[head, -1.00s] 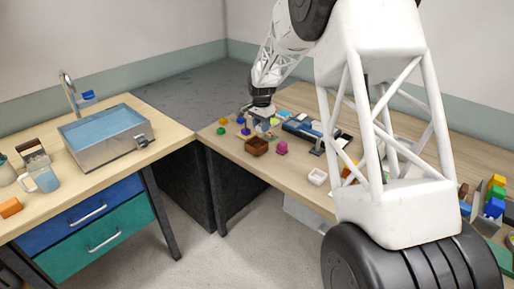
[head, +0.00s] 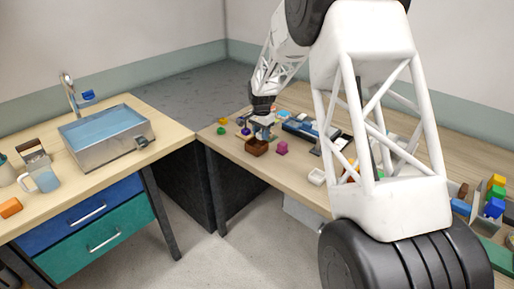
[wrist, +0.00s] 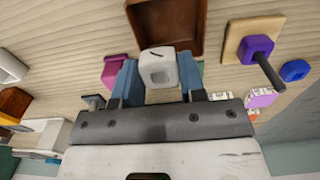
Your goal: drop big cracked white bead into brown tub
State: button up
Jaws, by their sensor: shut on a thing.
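The brown tub (wrist: 197,28) is open and square, just beyond the bead in the wrist view. In the head view my gripper (head: 264,131) is above the far rim of the brown tub (head: 257,148), and the bead cannot be told apart there.
A magenta piece (head: 282,147) stands right of the tub, with a small white tray (head: 317,177) farther right. Small coloured pieces and a blue tray (head: 299,129) lie nearby.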

jog(key=shift+f, duration=1.25)
jog(key=o, duration=1)
jog(key=shift+r, duration=3.9)
